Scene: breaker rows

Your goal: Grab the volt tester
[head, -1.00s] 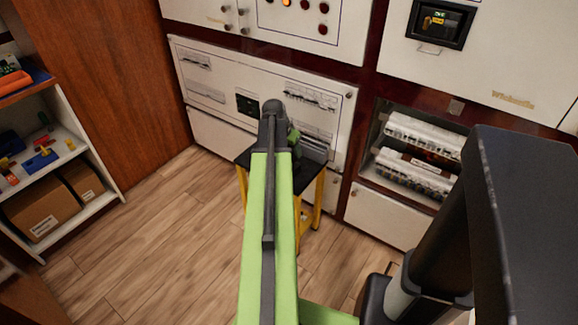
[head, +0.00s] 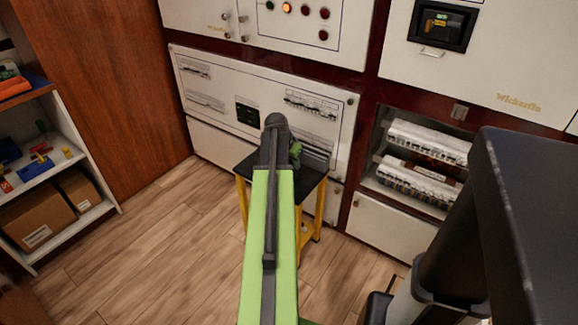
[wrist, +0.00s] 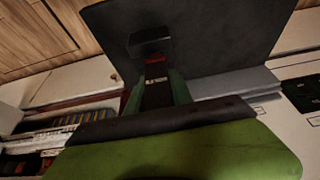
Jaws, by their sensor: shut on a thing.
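My gripper (wrist: 160,92) shows in the wrist view with its two green fingers shut on a dark, boxy thing with a red band and a small label, which looks like the volt tester (wrist: 151,44). The tester sticks out past the fingertips, in front of the black top of a small stand (wrist: 215,40). I cannot tell whether it touches that top. In the head view my arm hides the tester and most of the gripper; only a green bit of it (head: 295,152) shows, over the stand with yellow legs (head: 319,205).
White breaker cabinets (head: 205,125) stand close behind the stand. An open bay with breaker rows (head: 425,160) is to the right. A shelf with tools and boxes (head: 72,215) stands at the left. The wood floor (head: 150,245) between is clear.

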